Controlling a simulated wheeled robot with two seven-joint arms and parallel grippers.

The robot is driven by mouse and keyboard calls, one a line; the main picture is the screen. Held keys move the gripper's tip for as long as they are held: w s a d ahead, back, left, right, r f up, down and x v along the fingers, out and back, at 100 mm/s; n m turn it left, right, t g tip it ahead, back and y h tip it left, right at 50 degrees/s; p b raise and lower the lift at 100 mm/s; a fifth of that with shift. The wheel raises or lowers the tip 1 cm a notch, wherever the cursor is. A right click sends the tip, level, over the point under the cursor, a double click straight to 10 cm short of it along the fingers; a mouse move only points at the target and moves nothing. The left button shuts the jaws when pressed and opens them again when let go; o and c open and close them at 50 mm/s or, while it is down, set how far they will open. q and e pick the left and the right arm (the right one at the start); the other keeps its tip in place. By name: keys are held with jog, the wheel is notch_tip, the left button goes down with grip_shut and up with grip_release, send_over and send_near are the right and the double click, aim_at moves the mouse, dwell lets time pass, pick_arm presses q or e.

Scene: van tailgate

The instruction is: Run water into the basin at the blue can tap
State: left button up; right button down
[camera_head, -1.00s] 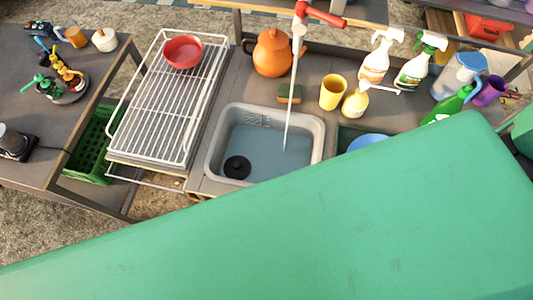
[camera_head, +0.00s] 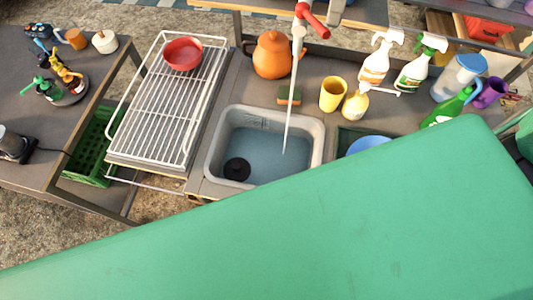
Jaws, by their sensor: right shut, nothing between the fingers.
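The tap (camera_head: 298,38) stands behind the basin, with a red lever (camera_head: 313,20) on top. No blue can shows in this view. A thin pale stream (camera_head: 287,125) runs down from the spout into the grey basin (camera_head: 213,150). Blue-grey water (camera_head: 262,145) lies in the basin, around a black plug (camera_head: 237,169). My right gripper (camera_head: 336,11) shows only as a small grey piece at the top edge, just beside the lever. It is shut and empty; whether it touches the lever cannot be told. My left gripper is out of view.
A white rack (camera_head: 160,105) with a red bowl (camera_head: 183,54) is left of the basin. A large green surface close to the camera hides the lower right.

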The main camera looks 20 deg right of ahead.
notch_tip(320, 180, up, 2)
jog(key=shift+r, duration=0.15)
jog(key=a+b, duration=0.2)
jog(key=a, duration=0.4)
jog(key=shift+s, duration=0.45)
